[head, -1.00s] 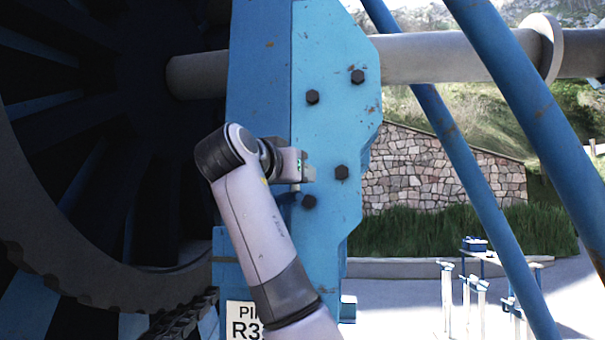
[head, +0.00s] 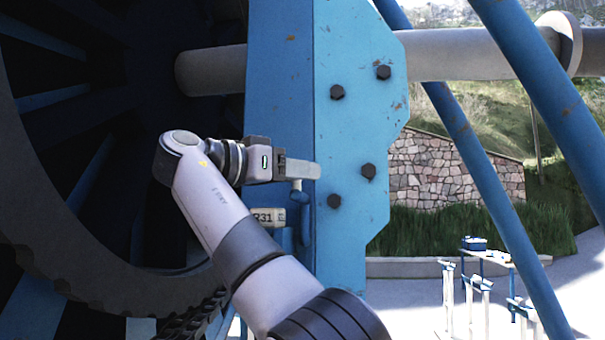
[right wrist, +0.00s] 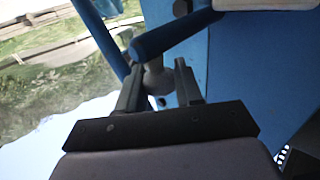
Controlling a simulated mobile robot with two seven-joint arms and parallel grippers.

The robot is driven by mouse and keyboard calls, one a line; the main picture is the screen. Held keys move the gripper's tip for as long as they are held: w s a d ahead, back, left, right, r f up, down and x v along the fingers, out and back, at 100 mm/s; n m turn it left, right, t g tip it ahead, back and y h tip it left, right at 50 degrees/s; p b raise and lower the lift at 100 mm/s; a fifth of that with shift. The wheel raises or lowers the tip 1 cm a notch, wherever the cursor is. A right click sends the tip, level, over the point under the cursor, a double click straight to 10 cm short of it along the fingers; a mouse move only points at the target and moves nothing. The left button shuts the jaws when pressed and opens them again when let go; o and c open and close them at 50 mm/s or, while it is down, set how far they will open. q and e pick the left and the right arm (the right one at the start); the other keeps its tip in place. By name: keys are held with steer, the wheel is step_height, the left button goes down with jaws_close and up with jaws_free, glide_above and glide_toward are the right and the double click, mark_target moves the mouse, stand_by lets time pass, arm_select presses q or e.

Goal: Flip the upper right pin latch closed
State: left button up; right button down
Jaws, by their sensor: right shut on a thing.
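The blue steel plate (head: 350,130) of the reel stand fills the middle of the head view. The pin latch (head: 302,198) shows at its left part as a small blue and pale grey piece, partly hidden by my right gripper (head: 303,169). In the right wrist view the fingers (right wrist: 158,82) stand on either side of a grey pin piece, with the latch's blue bar (right wrist: 172,32) crossing beyond them. My right gripper is shut on the latch. The exact contact is hard to see. My left gripper is not in view.
The large dark reel (head: 90,255) stands close on the left. A grey shaft (head: 470,55) runs through the plate, and blue slanted struts (head: 540,95) stand on the right.

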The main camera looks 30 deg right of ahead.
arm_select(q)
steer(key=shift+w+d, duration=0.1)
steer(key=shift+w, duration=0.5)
arm_select(e)
steer(key=shift+a+r+m+g, duration=0.15)
steer(key=shift+r+m+g, duration=0.15)
steer(key=shift+r, duration=0.1)
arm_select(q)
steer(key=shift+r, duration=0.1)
arm_select(e)
steer(key=c, duration=0.8)
jaws_free()
steer(key=shift+c, duration=0.2)
steer(key=shift+w+a+f, duration=0.1)
steer(key=shift+f, duration=0.15)
steer(key=shift+w, duration=0.1)
